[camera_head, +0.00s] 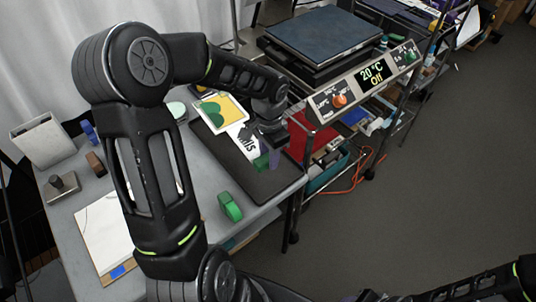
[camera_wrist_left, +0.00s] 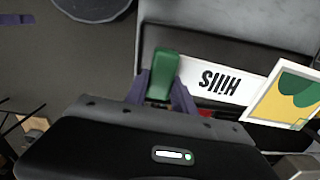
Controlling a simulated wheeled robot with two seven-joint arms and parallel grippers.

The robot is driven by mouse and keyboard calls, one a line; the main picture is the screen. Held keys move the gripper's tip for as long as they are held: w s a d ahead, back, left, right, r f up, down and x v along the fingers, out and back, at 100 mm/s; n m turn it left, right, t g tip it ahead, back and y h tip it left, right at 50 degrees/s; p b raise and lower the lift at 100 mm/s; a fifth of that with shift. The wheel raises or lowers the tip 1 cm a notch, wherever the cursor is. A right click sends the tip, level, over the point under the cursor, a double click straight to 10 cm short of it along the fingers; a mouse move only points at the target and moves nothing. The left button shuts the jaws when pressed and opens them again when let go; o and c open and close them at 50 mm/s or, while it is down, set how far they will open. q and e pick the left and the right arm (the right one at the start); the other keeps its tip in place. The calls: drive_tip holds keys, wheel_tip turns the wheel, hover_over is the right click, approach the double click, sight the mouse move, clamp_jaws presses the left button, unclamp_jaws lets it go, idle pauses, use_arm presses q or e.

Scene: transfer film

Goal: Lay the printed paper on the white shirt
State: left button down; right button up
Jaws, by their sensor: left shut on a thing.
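The printed paper (camera_head: 222,112) shows a yellow and green picture; in the left wrist view the picture (camera_wrist_left: 288,98) is at the right. A white strip with black "Hills" lettering (camera_wrist_left: 217,80) lies beside it. My left gripper (camera_head: 268,152) is low over the dark mat (camera_head: 262,187). In the left wrist view its fingers (camera_wrist_left: 160,88) are shut on a green block (camera_wrist_left: 163,75) at the strip's end. I cannot tell whether block and strip are joined. I cannot make out a white shirt. My right gripper is out of view.
A green tape dispenser (camera_head: 230,206) and a clipboard (camera_head: 104,235) lie on the grey table. A white bin (camera_head: 42,138) stands at the left. The heat press with its control panel (camera_head: 366,80) stands behind, near a red cloth (camera_head: 300,138) on the cart.

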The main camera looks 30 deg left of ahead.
use_arm(q)
drive_tip(key=w+d+r+n, duration=0.2)
drive_tip(key=w+d+r, duration=0.1)
drive_tip(key=d, duration=0.3)
drive_tip(key=w+d+r+n, duration=0.2)
drive_tip(key=w+d+r, duration=0.1)
drive_tip(key=w+d, duration=0.2)
drive_tip(key=shift+w+d+r, duration=0.25)
drive_tip(key=shift+w+d, duration=0.15)
drive_tip(key=shift+w, duration=0.1)
